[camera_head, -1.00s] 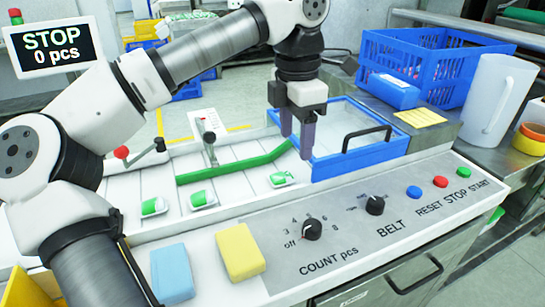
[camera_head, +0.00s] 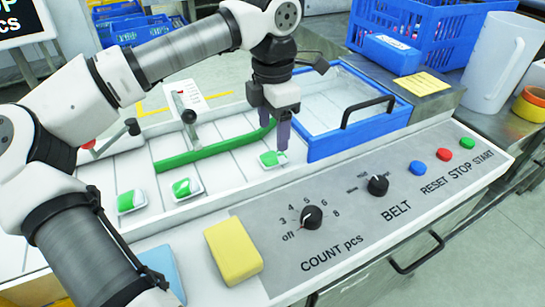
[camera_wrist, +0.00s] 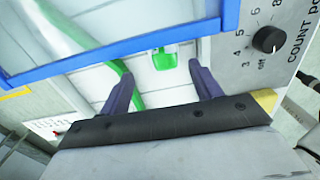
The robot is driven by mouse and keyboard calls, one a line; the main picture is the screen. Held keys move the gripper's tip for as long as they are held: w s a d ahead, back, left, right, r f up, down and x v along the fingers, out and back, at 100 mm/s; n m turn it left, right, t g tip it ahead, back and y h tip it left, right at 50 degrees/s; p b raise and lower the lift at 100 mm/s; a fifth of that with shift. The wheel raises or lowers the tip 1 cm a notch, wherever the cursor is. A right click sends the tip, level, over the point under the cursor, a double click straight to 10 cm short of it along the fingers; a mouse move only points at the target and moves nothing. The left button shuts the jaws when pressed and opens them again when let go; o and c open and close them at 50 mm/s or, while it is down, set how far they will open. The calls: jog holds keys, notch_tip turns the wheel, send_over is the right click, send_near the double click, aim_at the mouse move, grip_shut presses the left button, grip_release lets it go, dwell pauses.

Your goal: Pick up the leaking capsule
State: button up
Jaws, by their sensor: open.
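Three green-and-white capsules lie on the white belt in the head view: a left one (camera_head: 130,201), a middle one (camera_head: 186,188) and a right one (camera_head: 268,159). I cannot tell from their looks which one leaks. My gripper (camera_head: 277,142) points down, open, just over the right capsule, with a fingertip partly covering it. In the wrist view that capsule (camera_wrist: 168,57) shows just ahead of the gap between the open fingers (camera_wrist: 160,72). Nothing is held.
A blue-framed clear lid (camera_head: 350,140) with a black handle stands close right of my gripper. A green guide rail (camera_head: 205,151) crosses the belt behind the capsules. A yellow block (camera_head: 233,250) and control knobs (camera_head: 312,217) are on the front panel.

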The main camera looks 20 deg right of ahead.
aim_at(273, 155)
jog(key=f, duration=0.4)
jog(key=shift+s+a+f, duration=0.1)
jog(key=shift+s+a, duration=0.05)
jog(key=shift+s, duration=0.2)
jog(key=shift+f, duration=0.6)
jog(key=c, duration=1)
